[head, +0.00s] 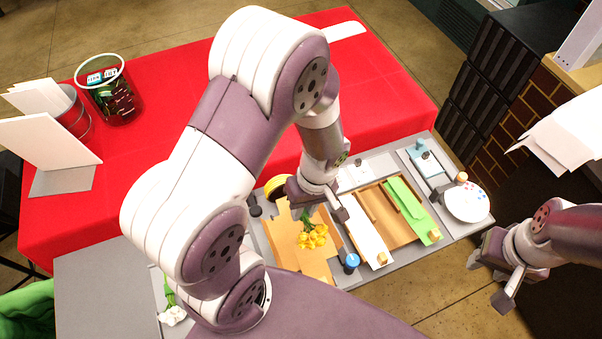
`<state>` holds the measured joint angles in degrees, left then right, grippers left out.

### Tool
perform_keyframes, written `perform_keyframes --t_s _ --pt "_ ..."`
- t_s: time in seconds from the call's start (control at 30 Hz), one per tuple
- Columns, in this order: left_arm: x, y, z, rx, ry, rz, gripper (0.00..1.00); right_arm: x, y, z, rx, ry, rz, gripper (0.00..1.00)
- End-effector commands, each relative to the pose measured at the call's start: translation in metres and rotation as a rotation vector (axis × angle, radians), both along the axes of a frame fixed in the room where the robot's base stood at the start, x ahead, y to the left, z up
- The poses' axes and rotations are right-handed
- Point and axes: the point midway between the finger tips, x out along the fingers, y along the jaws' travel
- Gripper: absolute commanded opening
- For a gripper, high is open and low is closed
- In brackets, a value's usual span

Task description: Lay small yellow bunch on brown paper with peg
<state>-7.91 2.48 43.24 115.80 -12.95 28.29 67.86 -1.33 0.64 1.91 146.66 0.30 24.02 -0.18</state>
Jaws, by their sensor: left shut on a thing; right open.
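My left gripper (318,201) is shut on the green stems of the small yellow bunch (312,237). The yellow flower heads hang below the jaws, over the orange-brown paper (283,251) on the grey worktop. I cannot tell whether the flowers touch the paper. My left arm crosses the middle of the view and hides part of the worktop. Small wooden peg-like blocks stand on the neighbouring sheets, one on the white sheet (364,232) and one on the green sheet (405,201). A peg on the brown paper is not clear. My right gripper (490,284) is open and empty, right of the worktop.
A wooden tray (372,205) lies partly under the white and green sheets. A blue-topped jar (351,262) stands at the front edge. A white plate (467,203) is at the right end. White flowers (172,315) lie at left. A red-covered table (180,90) is behind.

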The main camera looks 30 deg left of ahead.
Motion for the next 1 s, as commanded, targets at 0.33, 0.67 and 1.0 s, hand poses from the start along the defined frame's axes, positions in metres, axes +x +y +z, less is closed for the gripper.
perform_keyframes --t_s 0.33,0.67,1.0 --pt "-0.001 0.000 -0.029 0.000 0.001 0.000 0.00 -0.001 0.000 -0.027 0.000 0.000 0.000 0.43" --pt "-0.001 0.000 -0.073 0.000 0.001 0.000 0.00 -0.001 0.000 -0.064 0.000 0.000 0.000 0.43" --pt "-0.001 0.000 -0.082 0.001 0.001 0.000 0.00 -0.001 0.000 -0.070 0.000 0.000 0.000 0.43"
